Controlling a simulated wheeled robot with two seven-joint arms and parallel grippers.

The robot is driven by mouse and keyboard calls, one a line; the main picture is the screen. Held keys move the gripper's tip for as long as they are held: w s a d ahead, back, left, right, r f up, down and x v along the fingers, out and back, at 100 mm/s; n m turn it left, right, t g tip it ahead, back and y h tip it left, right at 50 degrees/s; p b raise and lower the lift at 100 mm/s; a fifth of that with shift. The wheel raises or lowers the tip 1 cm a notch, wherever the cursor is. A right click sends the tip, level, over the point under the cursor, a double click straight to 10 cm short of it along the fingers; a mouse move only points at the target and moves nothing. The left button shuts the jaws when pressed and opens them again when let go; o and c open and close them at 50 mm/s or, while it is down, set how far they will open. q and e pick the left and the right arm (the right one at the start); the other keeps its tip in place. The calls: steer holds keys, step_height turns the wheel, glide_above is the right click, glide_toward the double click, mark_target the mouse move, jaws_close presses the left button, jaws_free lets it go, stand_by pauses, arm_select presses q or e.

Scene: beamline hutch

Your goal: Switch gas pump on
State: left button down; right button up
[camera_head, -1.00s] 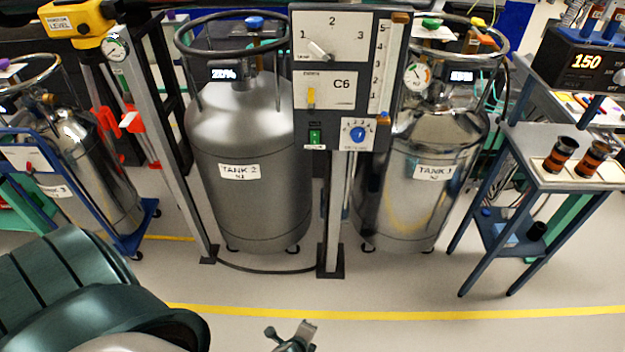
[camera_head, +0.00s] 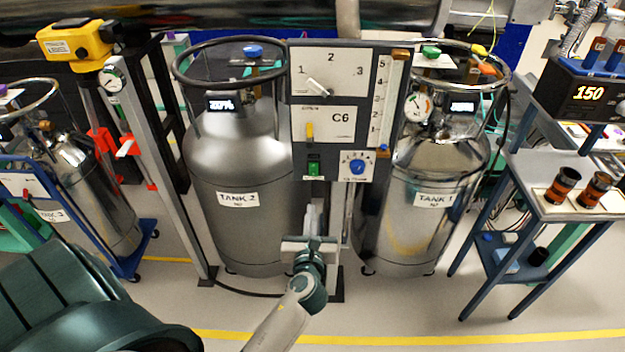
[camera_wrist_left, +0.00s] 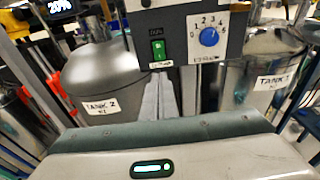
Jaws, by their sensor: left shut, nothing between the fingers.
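A grey control panel (camera_head: 300,150) stands on a post between two tanks. A small green switch (camera_head: 314,169) is low on its left part. The switch also shows in the left wrist view (camera_wrist_left: 158,50), with small labels above and below it that I cannot read. My left gripper (camera_head: 314,206) is shut and empty, pointing up just below the switch in the picture. In the left wrist view its fingertips (camera_wrist_left: 160,84) lie just under the switch, apparently apart from it; the exact gap is unclear. My right gripper is out of view.
Tank 2 (camera_head: 230,150) stands left and Tank 1 (camera_head: 435,165) right of the post. A side table (camera_head: 560,205) is at the right.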

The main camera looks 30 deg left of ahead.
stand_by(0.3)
arm_select(q)
steer(key=shift+w, duration=0.1)
steer(key=p, duration=0.3)
glide_toward(314, 175)
steer(key=x, duration=0.6)
steer(key=shift+a, duration=0.15)
steer(key=shift+w, duration=0.15)
